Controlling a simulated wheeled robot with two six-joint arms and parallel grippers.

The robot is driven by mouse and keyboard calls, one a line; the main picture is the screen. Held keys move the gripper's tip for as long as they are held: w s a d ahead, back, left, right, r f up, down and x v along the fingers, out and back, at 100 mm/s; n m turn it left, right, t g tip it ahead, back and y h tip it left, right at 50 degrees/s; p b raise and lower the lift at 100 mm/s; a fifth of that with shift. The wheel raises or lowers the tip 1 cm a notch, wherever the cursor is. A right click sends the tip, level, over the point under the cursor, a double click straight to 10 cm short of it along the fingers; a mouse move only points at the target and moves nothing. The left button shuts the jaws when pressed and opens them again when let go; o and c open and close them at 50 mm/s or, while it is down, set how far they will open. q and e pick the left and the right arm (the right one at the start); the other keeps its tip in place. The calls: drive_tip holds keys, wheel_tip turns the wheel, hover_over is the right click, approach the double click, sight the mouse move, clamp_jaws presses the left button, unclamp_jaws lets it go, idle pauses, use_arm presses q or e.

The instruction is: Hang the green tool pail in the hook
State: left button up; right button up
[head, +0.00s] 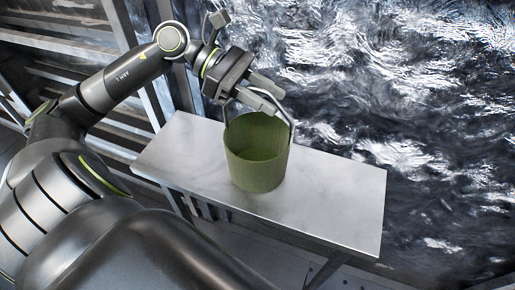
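The green tool pail (257,160) stands upright on the white table in the head view, open side up, and looks empty inside. Its pale metal handle (291,126) is raised above the rim. My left gripper (272,97) is right at the top of the handle, with its two fingers apart and the handle's top passing by or between them. The fingers partly hide the top of the handle, and I cannot make out firm contact. No hook can be made out in this view. My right gripper is not in view.
The white table (335,198) has bare room to the right of the pail and a little to the left. Metal shelving (70,70) stands behind my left arm. Rough dark water fills the background beyond the table.

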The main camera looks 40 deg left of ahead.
use_arm(q)
clamp_jaws()
idle(1.3)
